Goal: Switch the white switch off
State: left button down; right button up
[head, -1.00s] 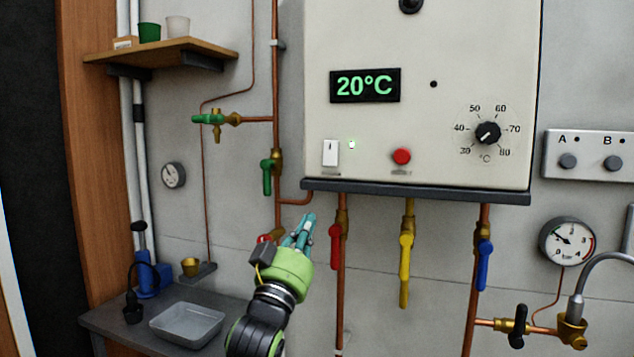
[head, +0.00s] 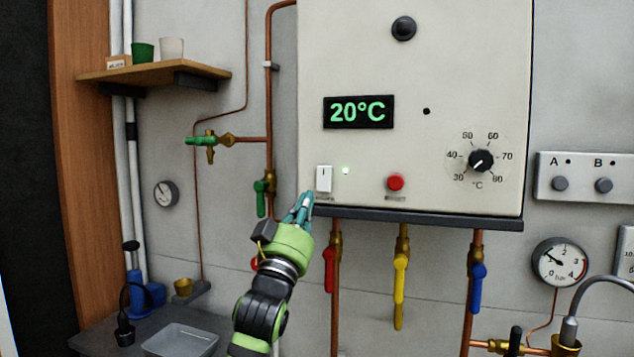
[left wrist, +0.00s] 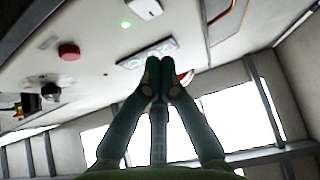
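The white switch (head: 324,179) is a small upright rocker at the lower left of the boiler's front panel. My left gripper (head: 305,199) is just below and left of the switch in the head view, with no contact visible. In the left wrist view its fingertips (left wrist: 159,66) meet, with nothing between them. My right gripper is in neither view.
The boiler (head: 450,60) has a 20°C display (head: 358,112), a red button (head: 395,182) and a dial (head: 481,160). A dark ledge (head: 420,218) runs below it. Valves with red (head: 329,270), yellow (head: 400,290) and blue (head: 478,287) handles hang underneath.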

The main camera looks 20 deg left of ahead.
aim_at(323, 176)
pick_arm(q)
jog(key=shift+w+d+r+p, duration=0.15)
jog(key=shift+w+p, duration=0.3)
jog(key=shift+w, duration=0.65)
jog(key=shift+w+a+r+p, duration=0.1)
jog(key=shift+w+r+p, duration=0.3)
jog(key=shift+w, duration=0.75)
jog(key=shift+w+d+r+p, duration=0.1)
jog(key=shift+w+p, duration=0.45)
jog(key=shift+w, duration=0.55)
jog(key=shift+f, duration=0.1)
